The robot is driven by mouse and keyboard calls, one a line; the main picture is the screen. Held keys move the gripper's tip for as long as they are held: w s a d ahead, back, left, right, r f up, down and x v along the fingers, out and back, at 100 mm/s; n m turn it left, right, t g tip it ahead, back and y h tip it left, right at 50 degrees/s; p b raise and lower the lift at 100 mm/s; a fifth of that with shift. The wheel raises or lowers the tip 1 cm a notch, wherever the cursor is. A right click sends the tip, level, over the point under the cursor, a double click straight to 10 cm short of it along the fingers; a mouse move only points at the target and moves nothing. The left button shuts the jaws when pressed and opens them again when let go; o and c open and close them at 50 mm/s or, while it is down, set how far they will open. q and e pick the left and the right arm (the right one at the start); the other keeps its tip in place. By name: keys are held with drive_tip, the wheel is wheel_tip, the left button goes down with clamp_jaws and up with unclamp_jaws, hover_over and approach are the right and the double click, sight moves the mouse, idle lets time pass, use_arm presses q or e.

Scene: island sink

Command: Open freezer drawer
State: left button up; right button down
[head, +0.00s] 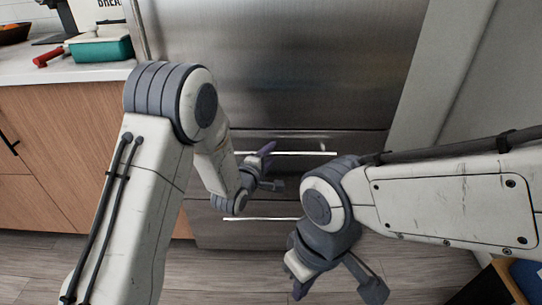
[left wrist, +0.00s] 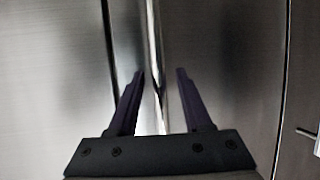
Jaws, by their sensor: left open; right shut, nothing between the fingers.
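A stainless steel fridge (head: 290,60) fills the middle of the head view. Below its large door are two drawer fronts, an upper one (head: 345,142) and a lower one (head: 225,236). Both look closed. The upper bar handle (head: 300,153) and the lower bar handle (head: 250,218) run across them. My left gripper (head: 268,168) is open at the upper handle. In the left wrist view a shiny bar (left wrist: 153,35) passes between the open fingertips of the left gripper (left wrist: 161,72); contact cannot be told. My right gripper (head: 300,289) is shut and empty, low in front, partly hidden by its arm.
A wooden cabinet (head: 60,150) with a pale countertop (head: 80,72) stands at the left. A teal container (head: 100,50) and a red-handled item (head: 48,57) sit on the counter. A pale wall panel (head: 425,90) borders the fridge on the right. Wooden floor (head: 215,272) is open in front.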

use_arm(q)
drive_tip(key=shift+w+d, duration=0.1)
drive_tip(key=shift+w, duration=0.15)
clamp_jaws()
idle(1.4)
